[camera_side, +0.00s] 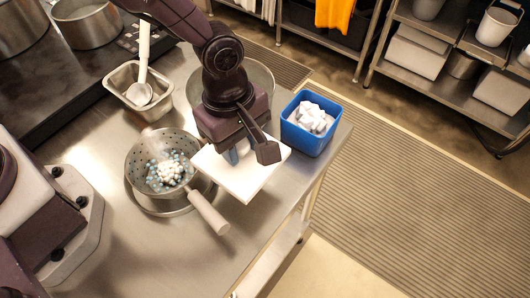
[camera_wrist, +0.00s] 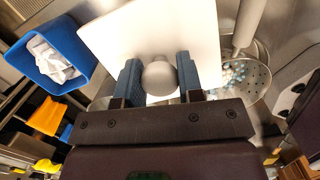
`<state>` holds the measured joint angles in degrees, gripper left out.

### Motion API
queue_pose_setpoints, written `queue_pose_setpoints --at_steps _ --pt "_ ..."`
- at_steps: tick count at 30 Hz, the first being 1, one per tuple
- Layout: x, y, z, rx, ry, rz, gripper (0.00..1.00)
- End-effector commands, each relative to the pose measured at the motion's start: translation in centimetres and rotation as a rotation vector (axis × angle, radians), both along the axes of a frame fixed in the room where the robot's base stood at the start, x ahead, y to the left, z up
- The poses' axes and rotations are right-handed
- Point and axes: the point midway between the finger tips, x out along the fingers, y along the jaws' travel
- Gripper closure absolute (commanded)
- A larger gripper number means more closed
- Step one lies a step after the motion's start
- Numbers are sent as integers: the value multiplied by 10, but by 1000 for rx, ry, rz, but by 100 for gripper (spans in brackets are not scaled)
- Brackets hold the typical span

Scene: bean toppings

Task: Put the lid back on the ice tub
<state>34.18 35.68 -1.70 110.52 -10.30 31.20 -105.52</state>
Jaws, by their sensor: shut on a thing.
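The ice tub (camera_side: 311,123) is an open blue box with white ice blocks (camera_side: 312,118) in it, near the right edge of the steel table. It also shows at the upper left of the wrist view (camera_wrist: 50,58). The lid is a flat white square plate (camera_side: 247,178), left of and in front of the tub in the side view, apart from it in the wrist view (camera_wrist: 120,32). My gripper (camera_wrist: 158,80) has its two blue fingers shut on the lid's round grey knob (camera_wrist: 159,77). In the side view my gripper (camera_side: 232,155) is mostly hidden by the wrist.
A perforated strainer (camera_side: 135,172) with blue and white beads and a long handle (camera_side: 208,213) sits left of the lid. A steel pan (camera_side: 126,78) with a white spoon (camera_side: 143,60) stands behind. A large round bowl (camera_side: 262,78) is partly hidden by my arm. The table's front is clear.

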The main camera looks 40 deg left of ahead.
Motion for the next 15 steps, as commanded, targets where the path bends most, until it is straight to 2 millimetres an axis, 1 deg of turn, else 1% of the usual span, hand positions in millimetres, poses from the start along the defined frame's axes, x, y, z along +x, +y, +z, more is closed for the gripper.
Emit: queue_pose_setpoints --at_steps 1,3,9,12,15 --pt "-11 9 5 1 2 2 88" --pt "-24 19 13 1 1 1 88" --pt "-52 41 27 0 1 2 89" --pt "-59 47 32 1 1 1 89" --pt "-59 48 34 -1 2 3 89"
